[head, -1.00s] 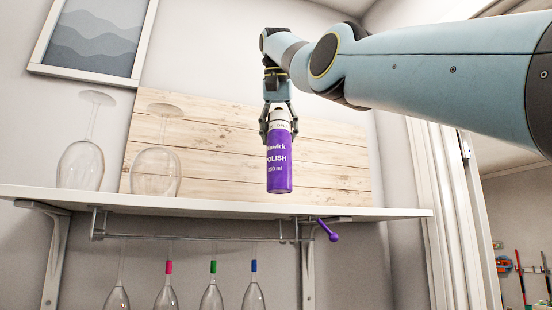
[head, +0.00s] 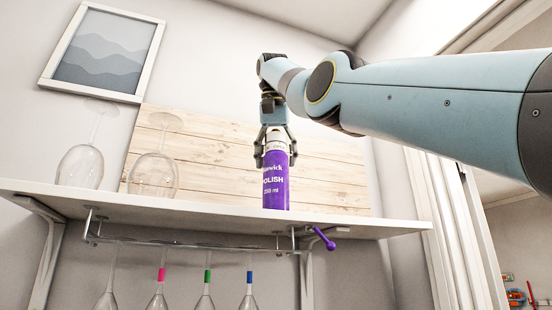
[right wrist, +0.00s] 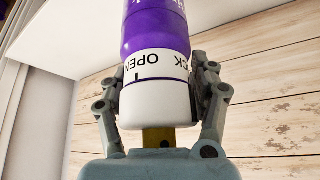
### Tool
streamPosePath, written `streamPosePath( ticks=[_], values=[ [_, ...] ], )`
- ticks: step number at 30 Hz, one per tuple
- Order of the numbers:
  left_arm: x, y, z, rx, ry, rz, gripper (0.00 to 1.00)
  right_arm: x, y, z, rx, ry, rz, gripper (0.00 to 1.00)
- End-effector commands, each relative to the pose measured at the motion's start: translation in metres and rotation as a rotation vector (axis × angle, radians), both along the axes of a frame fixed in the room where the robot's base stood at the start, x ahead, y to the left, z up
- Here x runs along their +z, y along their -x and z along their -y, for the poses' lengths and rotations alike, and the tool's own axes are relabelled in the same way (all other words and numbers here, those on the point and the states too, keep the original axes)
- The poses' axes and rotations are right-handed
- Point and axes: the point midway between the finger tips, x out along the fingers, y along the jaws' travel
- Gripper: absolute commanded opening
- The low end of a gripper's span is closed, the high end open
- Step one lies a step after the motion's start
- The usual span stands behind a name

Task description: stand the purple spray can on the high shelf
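The purple spray can (head: 275,185) with its white cap is upright at the high shelf (head: 205,211). Its lower end shows right at the shelf's front edge line; from this low angle I cannot tell whether it touches the board. My right gripper (head: 276,150) comes down from above and is shut on the can around its white cap. In the right wrist view the can (right wrist: 155,30) sits between both fingers (right wrist: 157,95), with the white cap near the palm. My left gripper is in neither view.
Two upside-down wine glasses (head: 80,165) (head: 153,173) stand on the shelf to the left. A wooden board (head: 215,160) leans behind the can. Below hang several glasses (head: 205,300) on a rail. A purple-tipped hook (head: 325,240) sticks out under the shelf.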

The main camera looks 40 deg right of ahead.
Motion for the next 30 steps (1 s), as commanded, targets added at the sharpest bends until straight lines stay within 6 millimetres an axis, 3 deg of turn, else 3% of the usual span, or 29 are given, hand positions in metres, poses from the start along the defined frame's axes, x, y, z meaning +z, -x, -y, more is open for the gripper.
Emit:
streamPosePath(
  ticks=[2, 13, 24, 30],
  values=[
    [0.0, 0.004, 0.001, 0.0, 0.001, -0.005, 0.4, 0.0, 0.0, 0.0, 0.0, 0.0, 0.0, 0.74],
    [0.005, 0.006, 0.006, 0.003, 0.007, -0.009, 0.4, 0.008, 0.001, -0.001, 0.0, 0.001, 0.002, 0.74],
    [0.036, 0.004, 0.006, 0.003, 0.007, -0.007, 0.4, 0.078, 0.031, -0.025, 0.002, 0.0, 0.002, 0.74],
    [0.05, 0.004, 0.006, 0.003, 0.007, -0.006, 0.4, 0.103, 0.043, -0.035, 0.0, 0.0, 0.001, 0.74]
  ],
)
